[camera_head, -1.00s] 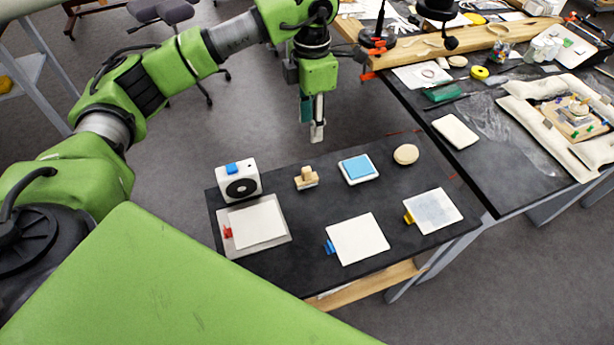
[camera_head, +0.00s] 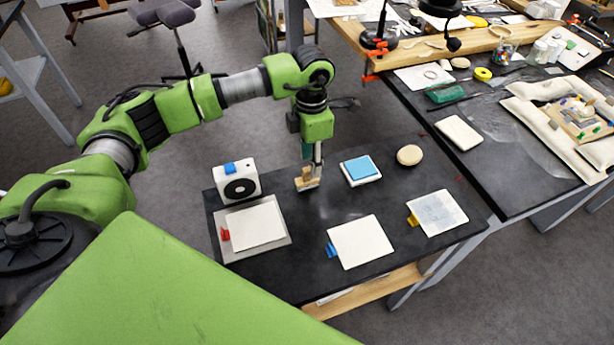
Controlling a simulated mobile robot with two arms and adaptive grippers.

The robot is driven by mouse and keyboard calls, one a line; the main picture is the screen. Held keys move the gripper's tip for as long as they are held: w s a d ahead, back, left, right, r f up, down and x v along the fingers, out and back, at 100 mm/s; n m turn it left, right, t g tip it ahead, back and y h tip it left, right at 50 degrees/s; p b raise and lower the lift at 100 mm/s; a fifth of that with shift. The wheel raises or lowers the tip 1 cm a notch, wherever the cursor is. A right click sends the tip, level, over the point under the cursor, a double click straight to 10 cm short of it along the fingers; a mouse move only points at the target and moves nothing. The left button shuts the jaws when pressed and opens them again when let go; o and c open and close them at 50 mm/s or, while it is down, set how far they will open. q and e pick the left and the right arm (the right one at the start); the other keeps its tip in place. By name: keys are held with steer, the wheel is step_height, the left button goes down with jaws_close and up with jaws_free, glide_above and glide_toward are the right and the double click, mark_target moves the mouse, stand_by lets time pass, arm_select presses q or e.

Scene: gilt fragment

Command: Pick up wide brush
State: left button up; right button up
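The wide brush (camera_head: 303,183), a small block with a pale wooden handle, stands on the dark small table, right of the white box. My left gripper (camera_head: 315,175) points straight down at the brush's right side and covers part of it. The fingers overlap the brush in this view, and I cannot tell whether they touch it or how far apart they are. My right gripper is not in view.
The white box (camera_head: 222,182) with a black disc stands left of the brush. A blue-topped pad (camera_head: 372,181) and a round pale disc (camera_head: 409,155) lie to its right. Flat white sheets (camera_head: 360,242) with coloured clips lie in front. A larger cluttered table (camera_head: 500,185) stands at right.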

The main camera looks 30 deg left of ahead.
mark_target(307, 169)
arm_select(q)
steer(key=f+p, duration=0.2)
steer(key=f, duration=0.1)
steer(key=s+f, duration=0.1)
steer(key=f, duration=0.1)
steer(key=shift+a+f+p, duration=0.1)
steer(key=shift+a+p, duration=0.2)
steer(key=shift+p, duration=0.1)
steer(key=shift+w+f, duration=0.1)
steer(key=shift+f, duration=0.15)
jaws_close()
